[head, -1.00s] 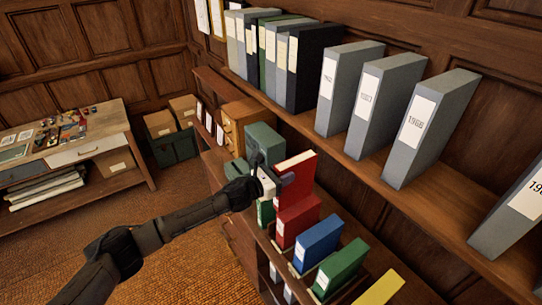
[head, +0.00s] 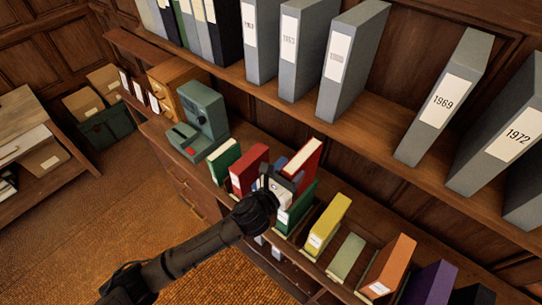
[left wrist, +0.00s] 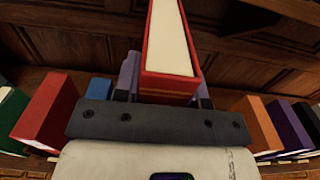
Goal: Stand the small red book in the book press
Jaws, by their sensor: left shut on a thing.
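My left gripper (head: 287,183) is shut on a red book (head: 303,157) with cream page edges, held above the row of books on the lower shelf. In the left wrist view the same red book (left wrist: 169,80) stands up between the two fingers (left wrist: 168,92). A green-grey device with a flat base (head: 205,108) stands at the far left of this row, apart from the gripper; I cannot tell for sure that it is the book press. Another red book (head: 249,168) stands in the row left of the gripper. My right gripper is not in view.
A green book (head: 295,208) is just under the held book. Yellow (head: 328,222), pale green (head: 347,257), orange (head: 390,265) and purple (head: 430,284) books stand to the right. The upper shelf (head: 370,140) with grey binders (head: 352,60) overhangs behind.

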